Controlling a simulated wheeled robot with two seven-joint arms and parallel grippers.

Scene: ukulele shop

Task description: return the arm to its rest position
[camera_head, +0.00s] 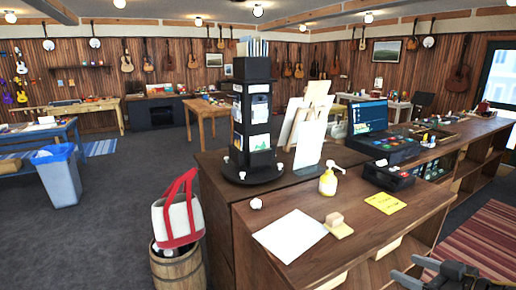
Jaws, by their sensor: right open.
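My right gripper (408,271) shows at the bottom right corner, dark grey, in front of the wooden counter's (375,225) lower right end. It is open, with nothing visible between its fingers. The rest of my right arm is mostly cut off by the picture's edge. My left gripper and left arm are not in view.
The counter holds a white paper (290,236), a yellow pump bottle (328,183), a yellow note (385,203), a black display rack (252,120) and a cash register (371,125). A barrel (178,270) with a red-and-white bag (179,215) stands left of it.

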